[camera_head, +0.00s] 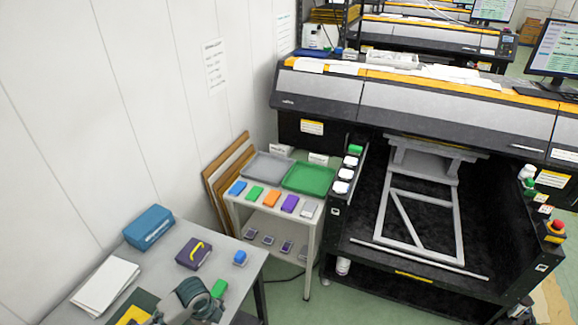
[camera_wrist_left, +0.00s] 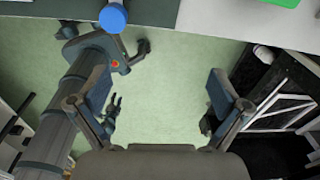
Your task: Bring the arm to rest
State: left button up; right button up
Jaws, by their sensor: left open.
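My left gripper (camera_wrist_left: 157,95) shows in the left wrist view with its two fingers wide apart. Nothing is between them; green floor lies below. In the left wrist view a bright blue round thing (camera_wrist_left: 113,17) is at the upper left, beyond the fingers, overlapping the edge of a dark surface. I cannot tell which object it is.
A cart (camera_head: 311,230) carries trays and coloured blocks. A large printer (camera_head: 340,88) stands right. Green floor (camera_head: 296,300) is open between.

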pick_arm(q)
jog(key=s+d+f+n+t+h, duration=0.2)
jog(key=s+d+f+n, duration=0.3)
jog(key=s+d+n, duration=0.3)
jog(key=s+a+f+n+t+y, duration=0.1)
jog(key=s+a+n, duration=0.2)
jog(key=s+n, duration=0.25)
jog(key=s+a+n+y, duration=0.1)
jog(key=s+a+n, duration=0.2)
jog(key=s+n, duration=0.25)
notch_tip(320, 180, down, 28)
jog(key=s+g+b, duration=0.1)
jog(key=s+b, duration=0.1)
jog(key=s+a+f+g+b, duration=0.1)
jog(key=s+a+f, duration=0.2)
jog(key=s+f, duration=1.4)
jog(key=shift+a+f+g+y+b, duration=0.2)
jog(key=shift+f+g+y+b, duration=0.1)
jog(key=shift+f, duration=0.15)
pick_arm(e)
jog(key=f, duration=0.3)
jog(key=shift+s+d+f, duration=0.1)
jog(key=shift+s+f, duration=0.2)
